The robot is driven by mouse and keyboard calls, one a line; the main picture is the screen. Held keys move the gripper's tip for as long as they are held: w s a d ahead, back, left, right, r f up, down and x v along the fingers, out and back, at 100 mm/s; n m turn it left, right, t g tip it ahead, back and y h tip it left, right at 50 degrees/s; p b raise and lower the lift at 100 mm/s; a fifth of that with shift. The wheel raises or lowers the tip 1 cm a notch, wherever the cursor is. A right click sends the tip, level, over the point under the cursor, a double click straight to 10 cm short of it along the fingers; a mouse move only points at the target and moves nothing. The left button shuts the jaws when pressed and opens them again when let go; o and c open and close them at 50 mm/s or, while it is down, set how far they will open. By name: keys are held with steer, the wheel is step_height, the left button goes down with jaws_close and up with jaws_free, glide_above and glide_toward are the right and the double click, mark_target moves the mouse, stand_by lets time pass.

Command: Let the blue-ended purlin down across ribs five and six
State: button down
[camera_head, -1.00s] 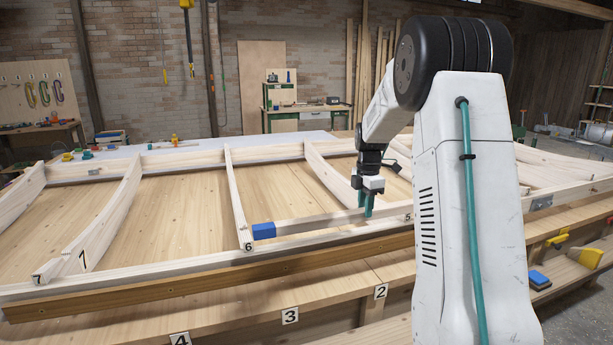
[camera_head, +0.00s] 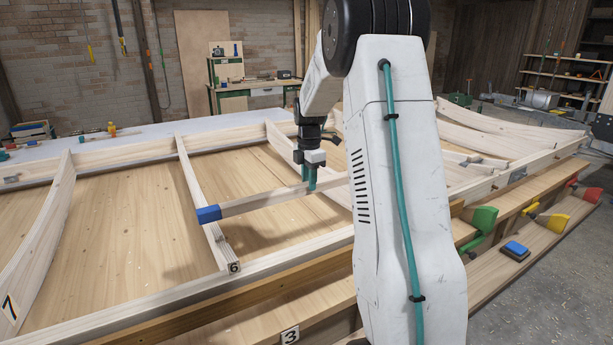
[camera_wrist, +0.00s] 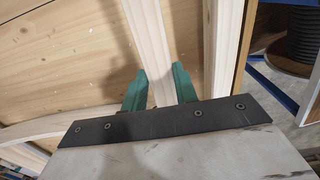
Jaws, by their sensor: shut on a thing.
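The purlin (camera_head: 262,198) is a pale bar with a blue left end (camera_head: 209,214). My gripper (camera_head: 310,184) is shut on it, and it shows between the green fingers in the wrist view (camera_wrist: 159,88). The blue end overlaps rib six (camera_head: 193,175), a pale beam with a "6" tag (camera_head: 234,267) at its front end. I cannot tell whether the purlin touches it. The beam just behind my gripper looks like rib five (camera_head: 280,143). Its front end and the purlin's far end are hidden by my arm.
Rib seven (camera_head: 42,235) stands at the left, clear of the purlin. The front rail (camera_head: 290,258) runs along the bench edge. Yellow, green and red clamps (camera_head: 480,220) and a blue block (camera_head: 515,250) lie on the lower shelf at right. Curved timbers (camera_head: 490,130) lie behind.

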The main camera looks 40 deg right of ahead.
steer(key=shift+s+f, duration=0.1)
steer(key=shift+f, duration=1.8)
steer(key=shift+d, duration=0.15)
steer(key=shift+f, duration=0.2)
steer(key=shift+f, duration=0.8)
steer(key=shift+f, duration=0.2)
steer(key=shift+f, duration=0.75)
steer(key=shift+f, duration=0.85)
steer(key=c, duration=1)
jaws_free()
